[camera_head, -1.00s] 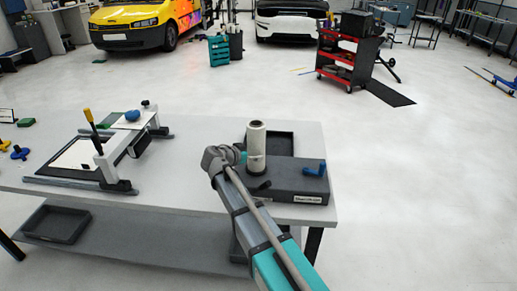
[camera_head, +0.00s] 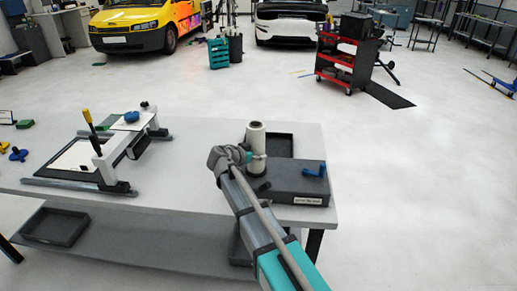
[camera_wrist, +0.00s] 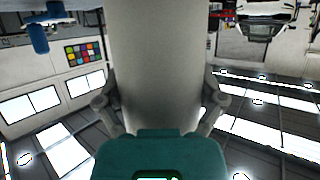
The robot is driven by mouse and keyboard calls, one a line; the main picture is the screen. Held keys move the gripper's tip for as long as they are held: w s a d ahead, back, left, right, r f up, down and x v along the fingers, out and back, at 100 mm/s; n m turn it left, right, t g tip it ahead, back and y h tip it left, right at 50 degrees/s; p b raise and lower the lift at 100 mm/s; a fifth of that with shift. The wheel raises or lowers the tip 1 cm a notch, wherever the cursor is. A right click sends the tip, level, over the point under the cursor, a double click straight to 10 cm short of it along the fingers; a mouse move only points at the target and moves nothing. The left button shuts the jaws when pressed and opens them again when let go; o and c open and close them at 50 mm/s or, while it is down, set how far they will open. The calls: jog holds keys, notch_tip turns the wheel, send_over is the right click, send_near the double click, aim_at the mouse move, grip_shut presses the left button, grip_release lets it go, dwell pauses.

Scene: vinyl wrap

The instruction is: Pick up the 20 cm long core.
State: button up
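A pale upright core (camera_head: 256,138) stands on the dark grey box (camera_head: 290,180) at the right end of the table. In the wrist view the core (camera_wrist: 160,60) fills the middle of the picture, close in front of my gripper. My gripper (camera_head: 251,157) is at the core's left side in the head view, at the height of its lower half. In the wrist view one finger lies along each side of the core. The fingertips are partly hidden, and I cannot tell whether they press on it.
A cutting rig (camera_head: 110,165) stands at the table's left. The table between rig and box is clear.

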aim_at(251, 130)
jog(key=c, duration=0.9)
jog(key=shift+r, duration=0.1)
notch_tip(251, 130, up, 10)
jog(key=p, duration=1)
